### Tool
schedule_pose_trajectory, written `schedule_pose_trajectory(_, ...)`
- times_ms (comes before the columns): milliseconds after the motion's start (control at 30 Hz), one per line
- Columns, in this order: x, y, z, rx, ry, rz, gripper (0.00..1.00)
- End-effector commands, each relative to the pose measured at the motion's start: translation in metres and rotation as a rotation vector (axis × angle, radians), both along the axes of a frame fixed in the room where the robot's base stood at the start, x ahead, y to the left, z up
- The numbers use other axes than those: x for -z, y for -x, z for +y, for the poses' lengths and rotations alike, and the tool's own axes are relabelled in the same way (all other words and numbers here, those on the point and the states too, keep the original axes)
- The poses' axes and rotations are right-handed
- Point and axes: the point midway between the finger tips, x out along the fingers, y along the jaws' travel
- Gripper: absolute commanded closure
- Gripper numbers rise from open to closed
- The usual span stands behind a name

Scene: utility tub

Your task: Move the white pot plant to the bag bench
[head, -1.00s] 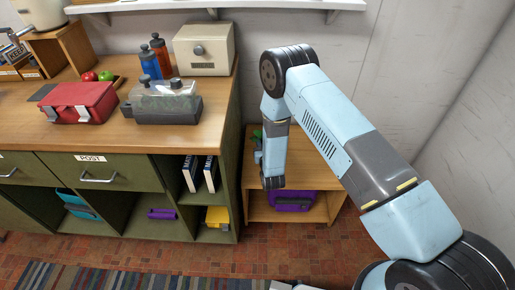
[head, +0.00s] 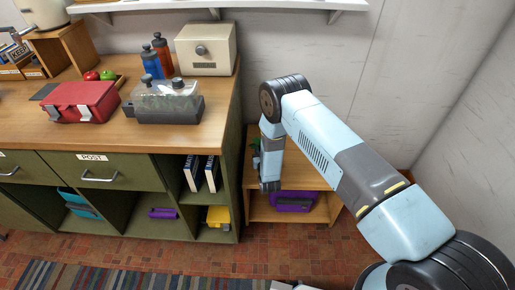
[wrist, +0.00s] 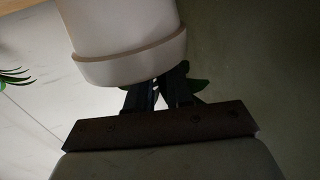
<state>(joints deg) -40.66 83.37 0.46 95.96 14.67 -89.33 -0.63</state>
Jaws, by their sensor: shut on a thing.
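The white pot (wrist: 120,40) fills the upper middle of the wrist view, with its thick rim towards my fingers. My gripper (wrist: 157,92) is shut on the white pot plant close to the rim; the exact contact is dark and hard to make out. In the head view my arm hides the gripper and most of the plant; a bit of green (head: 254,145) shows left of my forearm. The bag bench (head: 322,183) is the low wooden bench right of the cabinet, under my forearm.
A purple bag (head: 292,201) sits on the bench's lower shelf. The green cabinet (head: 229,150) stands close on the left, with a cream box (head: 205,50) on its top. The wall is behind. Other green leaves (wrist: 14,76) show at the wrist view's left edge.

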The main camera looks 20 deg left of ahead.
Motion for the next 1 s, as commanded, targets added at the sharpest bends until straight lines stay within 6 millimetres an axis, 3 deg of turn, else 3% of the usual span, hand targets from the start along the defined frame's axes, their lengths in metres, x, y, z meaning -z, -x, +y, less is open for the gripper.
schedule_pose_trajectory(167, 0.002, 0.000, 0.000, 0.000, 0.000, 0.000, 1.00)
schedule_pose_trajectory(200, 0.002, 0.000, 0.000, 0.000, 0.000, 0.000, 0.76)
schedule_pose_trajectory(433, 0.002, 0.000, 0.000, 0.000, 0.000, 0.000, 0.54)
schedule_pose_trajectory(733, -0.001, 0.000, 0.000, 0.000, 0.000, 0.000, 0.54)
schedule_pose_trajectory(1000, 0.001, 0.033, -0.017, 0.001, 0.002, 0.004, 0.54)
